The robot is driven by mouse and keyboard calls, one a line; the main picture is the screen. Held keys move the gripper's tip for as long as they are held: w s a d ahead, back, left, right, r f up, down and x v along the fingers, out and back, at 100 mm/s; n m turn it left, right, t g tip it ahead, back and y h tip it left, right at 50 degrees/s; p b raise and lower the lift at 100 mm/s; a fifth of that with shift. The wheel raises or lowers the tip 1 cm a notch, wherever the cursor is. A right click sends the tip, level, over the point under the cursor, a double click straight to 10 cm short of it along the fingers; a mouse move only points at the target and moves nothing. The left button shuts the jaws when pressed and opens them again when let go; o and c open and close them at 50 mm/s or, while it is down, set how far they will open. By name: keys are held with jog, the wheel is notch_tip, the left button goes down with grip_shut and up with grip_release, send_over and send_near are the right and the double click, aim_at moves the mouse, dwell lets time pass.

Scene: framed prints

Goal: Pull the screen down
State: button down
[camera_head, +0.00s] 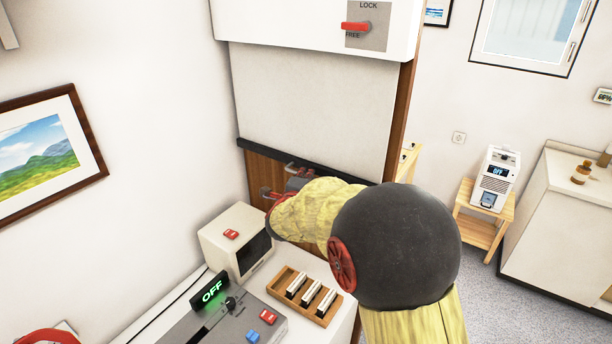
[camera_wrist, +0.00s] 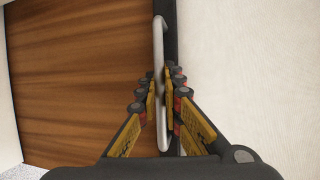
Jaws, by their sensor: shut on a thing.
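The white roll-down screen (camera_head: 310,100) hangs partly lowered from a white housing (camera_head: 290,22). It also fills the right side of the wrist view (camera_wrist: 250,70). A dark bar (camera_head: 262,149) runs along its bottom edge. A metal handle (camera_wrist: 159,45) is fixed at this bar. My gripper (camera_wrist: 160,90) is shut on the handle, with a finger on each side of it. In the head view my arm hides part of the bar's right side and most of the gripper.
Brown wood (camera_wrist: 75,75) shows below the bar. A framed landscape (camera_head: 45,150) hangs at left.

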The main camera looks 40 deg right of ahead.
notch_tip(320, 180, down, 17)
jog(key=b, duration=1.2)
jog(key=shift+b, duration=0.4)
jog(key=shift+r, duration=0.15)
jog(key=c, duration=2.2)
grip_release()
jog(key=shift+a+r, duration=0.1)
jog(key=v, duration=1.2)
